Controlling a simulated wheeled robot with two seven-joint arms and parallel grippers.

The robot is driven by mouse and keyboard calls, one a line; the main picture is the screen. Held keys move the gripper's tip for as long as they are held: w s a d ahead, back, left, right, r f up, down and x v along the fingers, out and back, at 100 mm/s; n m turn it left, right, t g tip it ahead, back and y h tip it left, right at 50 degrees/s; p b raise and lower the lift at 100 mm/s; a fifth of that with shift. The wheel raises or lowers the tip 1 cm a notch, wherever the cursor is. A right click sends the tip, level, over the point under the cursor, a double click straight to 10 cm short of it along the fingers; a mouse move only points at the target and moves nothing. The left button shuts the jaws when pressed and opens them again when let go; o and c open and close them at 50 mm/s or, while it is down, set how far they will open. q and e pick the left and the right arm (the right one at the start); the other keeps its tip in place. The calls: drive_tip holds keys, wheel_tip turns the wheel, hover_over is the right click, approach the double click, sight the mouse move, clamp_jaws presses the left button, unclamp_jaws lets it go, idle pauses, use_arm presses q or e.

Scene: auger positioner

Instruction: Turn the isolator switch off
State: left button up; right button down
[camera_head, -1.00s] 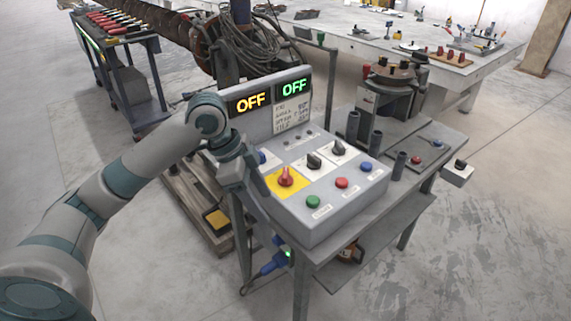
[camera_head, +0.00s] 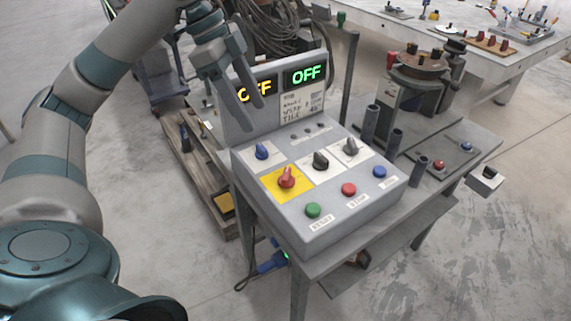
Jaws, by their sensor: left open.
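The isolator switch appears to be the red rotary knob (camera_head: 286,177) on a yellow plate (camera_head: 269,182), on the sloping grey control panel (camera_head: 325,222). Its handle looks close to upright in the picture. Two displays stand behind the panel: an orange one (camera_head: 254,90) and a green one (camera_head: 306,75). The green one reads OFF; the orange one is partly hidden by my gripper but its visible letters fit OFF. My left gripper (camera_head: 246,106) is open and empty, above and behind the knob, in front of the orange display. My right gripper does not show.
A blue knob (camera_head: 262,151) and two black knobs (camera_head: 320,160) (camera_head: 351,146) sit beside the red one. Green (camera_head: 313,210), red (camera_head: 348,189) and blue (camera_head: 379,172) buttons line the front. Grey posts (camera_head: 392,142) and a turntable fixture (camera_head: 418,70) stand to the right.

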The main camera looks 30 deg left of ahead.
sight(286, 173)
use_arm(q)
drive_tip(key=shift+f, duration=0.1)
drive_tip(key=x, duration=1.7)
drive_tip(key=shift+d+f, duration=0.1)
drive_tip(key=shift+d, duration=0.1)
drive_tip(key=c, duration=1.1)
